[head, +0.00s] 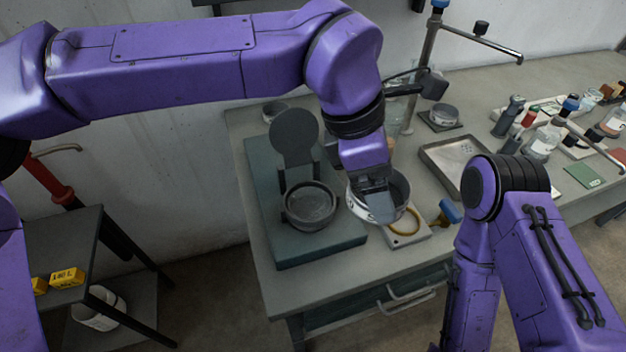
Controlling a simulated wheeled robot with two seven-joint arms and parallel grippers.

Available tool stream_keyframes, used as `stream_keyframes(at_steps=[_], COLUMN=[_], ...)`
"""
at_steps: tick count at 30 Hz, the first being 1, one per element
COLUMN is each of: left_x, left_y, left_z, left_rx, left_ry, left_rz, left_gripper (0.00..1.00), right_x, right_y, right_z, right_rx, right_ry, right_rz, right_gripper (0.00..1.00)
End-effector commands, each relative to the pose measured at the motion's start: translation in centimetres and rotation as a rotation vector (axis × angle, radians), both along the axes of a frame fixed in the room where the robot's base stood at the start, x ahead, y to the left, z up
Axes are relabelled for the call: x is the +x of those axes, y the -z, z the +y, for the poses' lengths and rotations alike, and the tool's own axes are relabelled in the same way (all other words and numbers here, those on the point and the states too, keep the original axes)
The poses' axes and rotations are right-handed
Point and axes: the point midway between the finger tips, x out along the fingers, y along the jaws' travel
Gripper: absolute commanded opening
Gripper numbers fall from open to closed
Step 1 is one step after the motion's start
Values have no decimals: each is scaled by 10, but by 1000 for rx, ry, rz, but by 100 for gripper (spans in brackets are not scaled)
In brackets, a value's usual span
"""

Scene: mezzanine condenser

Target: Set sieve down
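A round metal sieve (401,190) with a pale outer wall and dark inside is at the middle of the bench in the head view. My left gripper (375,203) reaches down over it and appears shut on its wall; the fingertips are partly hidden. The sieve overlaps the back left of a pale square plate (408,240) with a tan ring (404,222). I cannot tell whether it touches the plate. Left of it, a dark round pan (310,206) sits on a teal base (290,250) with a raised round lid (294,137). My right gripper is out of view.
A grey tray (437,166) lies behind the sieve, and a blue-headed tool (449,212) lies to its right. A small round dish (444,114) stands at the back. Bottles (543,142) and racks crowd the right. A tall stand (427,55) rises at the back.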

Motion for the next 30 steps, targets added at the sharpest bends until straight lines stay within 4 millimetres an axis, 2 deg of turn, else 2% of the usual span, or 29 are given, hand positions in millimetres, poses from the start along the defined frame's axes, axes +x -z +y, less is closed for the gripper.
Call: stream_keyframes(at_steps=[4, 11, 17, 24, 27, 30], left_x=[9, 52, 79, 94, 93, 93], left_y=[3, 29, 71, 100, 120, 130], left_z=[9, 52, 81, 98, 97, 97], left_rx=[-1, 0, 0, 1, 1, 0], left_ry=[3, 16, 18, 17, 19, 18], left_rz=[2, 4, 3, 3, 3, 1], left_gripper=[55, 55, 55, 55, 55, 55], right_x=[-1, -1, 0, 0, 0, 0], right_y=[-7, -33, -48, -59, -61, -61], right_z=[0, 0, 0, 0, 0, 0], right_rx=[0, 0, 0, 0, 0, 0], right_ry=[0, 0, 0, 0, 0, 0], right_rz=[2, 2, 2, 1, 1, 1], right_gripper=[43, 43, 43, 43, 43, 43])
